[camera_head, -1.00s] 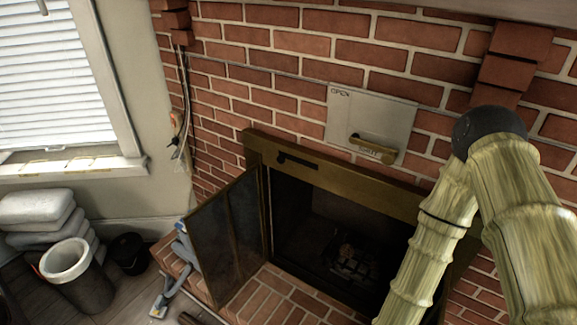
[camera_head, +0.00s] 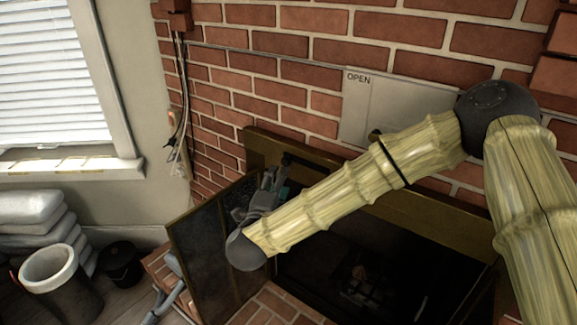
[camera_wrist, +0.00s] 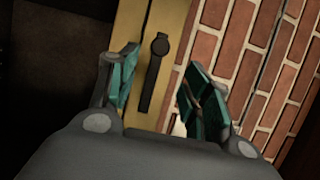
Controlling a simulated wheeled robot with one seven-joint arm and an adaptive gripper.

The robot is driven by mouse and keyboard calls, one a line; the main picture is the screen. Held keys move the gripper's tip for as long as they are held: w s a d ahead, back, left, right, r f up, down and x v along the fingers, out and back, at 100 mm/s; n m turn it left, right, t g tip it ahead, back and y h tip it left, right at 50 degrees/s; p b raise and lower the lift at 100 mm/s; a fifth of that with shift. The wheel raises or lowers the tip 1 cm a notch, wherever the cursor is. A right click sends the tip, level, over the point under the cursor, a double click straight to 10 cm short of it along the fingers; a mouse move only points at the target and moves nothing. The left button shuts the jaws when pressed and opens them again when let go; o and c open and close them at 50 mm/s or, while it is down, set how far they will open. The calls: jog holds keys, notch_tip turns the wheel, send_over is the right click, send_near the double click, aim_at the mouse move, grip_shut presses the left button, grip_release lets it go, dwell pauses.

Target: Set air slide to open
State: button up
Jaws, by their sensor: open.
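A black handle with a round end (camera_wrist: 154,75) lies on the brass fireplace frame (camera_head: 420,210). My open gripper (camera_head: 274,184) is at the frame's left end, by this handle. In the wrist view my gripper (camera_wrist: 158,82) has its teal-padded fingers on either side of the handle, with nothing held. Contact cannot be told. A pale metal plate (camera_head: 356,112) on the brick above reads OPEN at its upper left.
A mesh fireplace door (camera_head: 205,255) stands swung open at the left, below and close to my gripper. The dark firebox (camera_head: 340,262) lies behind and below my arm. A bin (camera_head: 62,275) and stacked bags (camera_head: 35,215) are at the far left.

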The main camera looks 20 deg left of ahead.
aim_at(285, 163)
jog(key=w, duration=0.2)
jog(key=w+p, duration=0.1)
jog(key=w, duration=0.2)
jog(key=w+a, duration=0.1)
jog(key=w, duration=0.1)
jog(key=shift+w, duration=0.2)
jog(key=shift+w+f+p, duration=0.1)
jog(key=shift+w+p, duration=0.2)
jog(key=shift+w, duration=0.5)
grip_shut()
